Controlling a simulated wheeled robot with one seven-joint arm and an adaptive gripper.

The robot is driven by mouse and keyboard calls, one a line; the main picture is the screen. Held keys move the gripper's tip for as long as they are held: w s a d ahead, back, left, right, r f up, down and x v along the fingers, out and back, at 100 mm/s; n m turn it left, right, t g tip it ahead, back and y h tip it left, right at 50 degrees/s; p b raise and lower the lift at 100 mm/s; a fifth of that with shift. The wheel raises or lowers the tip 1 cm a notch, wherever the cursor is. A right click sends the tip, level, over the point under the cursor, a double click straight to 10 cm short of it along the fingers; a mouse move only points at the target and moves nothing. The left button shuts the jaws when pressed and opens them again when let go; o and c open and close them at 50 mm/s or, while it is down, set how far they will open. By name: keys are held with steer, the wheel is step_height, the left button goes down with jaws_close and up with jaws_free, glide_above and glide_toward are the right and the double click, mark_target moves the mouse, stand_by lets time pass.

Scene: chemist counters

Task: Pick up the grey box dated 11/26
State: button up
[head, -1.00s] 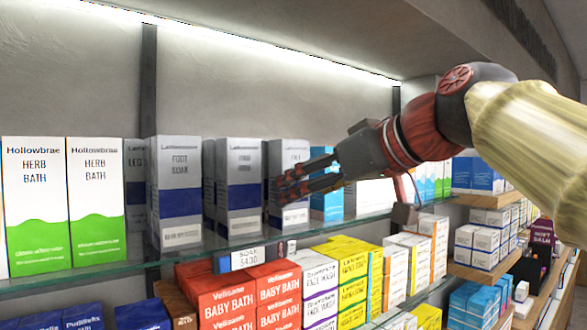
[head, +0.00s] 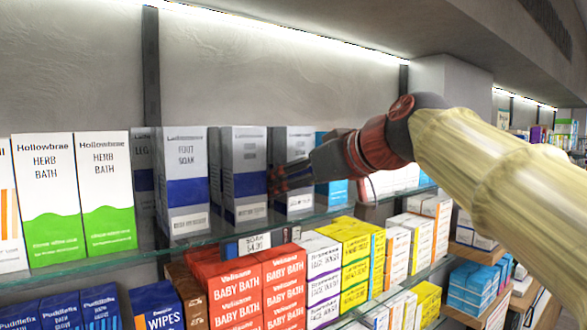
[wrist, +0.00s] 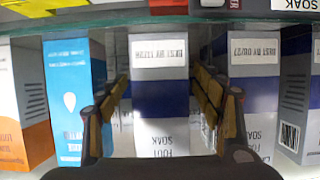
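Grey boxes with a dark blue band stand upright in a row on the glass shelf. The one in front of my gripper (head: 287,180) is the right-hand grey box (head: 296,145). In the wrist view, which is upside down, this box (wrist: 160,78) is centred, and its date label appears to read 11/26. My gripper (wrist: 161,92) is open, with one finger toward each side of this box; I cannot tell whether they touch it. The neighbouring grey box (head: 243,150) carries a different date, apparently ending in 27 (wrist: 254,57).
A blue box (head: 333,185) stands close to the right of the centred box. White-and-green herb bath boxes (head: 105,190) stand at the left. The glass shelf edge (head: 150,257) runs below, above red baby bath boxes (head: 283,280) and yellow boxes (head: 355,270).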

steer(key=shift+c, duration=1.1)
steer(key=c, duration=1)
steer(key=shift+r, duration=0.1)
